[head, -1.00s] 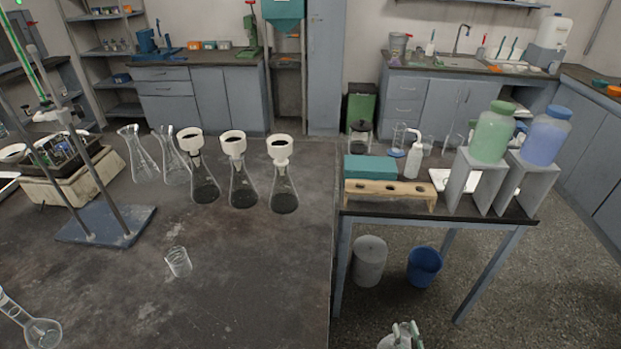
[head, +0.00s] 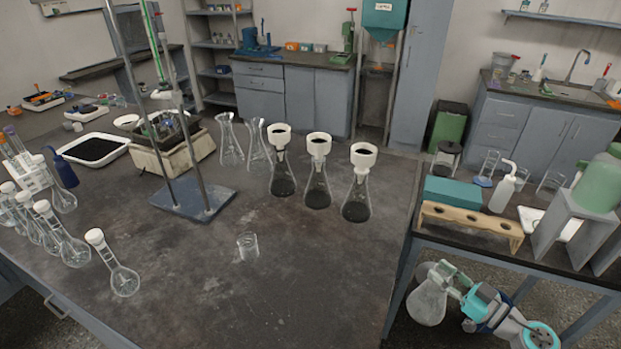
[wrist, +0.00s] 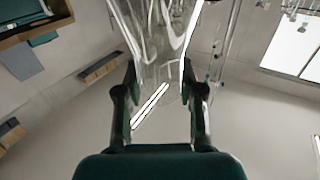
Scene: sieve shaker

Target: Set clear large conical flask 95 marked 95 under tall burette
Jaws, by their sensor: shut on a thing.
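My gripper (head: 446,284) is shut on a clear conical flask (head: 427,303) at the lower right of the head view, beside the big bench's right edge. In the wrist view the clear glass (wrist: 160,45) sits between the two fingers (wrist: 160,105). No marking is readable on it. The tall burette (head: 152,45), with green in it, is held upright on a stand at the left. The stand's blue base plate (head: 205,203) lies on the bench, far from my gripper. The burette's lower end is hard to make out.
A small beaker (head: 247,247) stands in front. Round flasks (head: 122,278) line the left. A side table with a wooden rack (head: 470,225) is beyond my arm.

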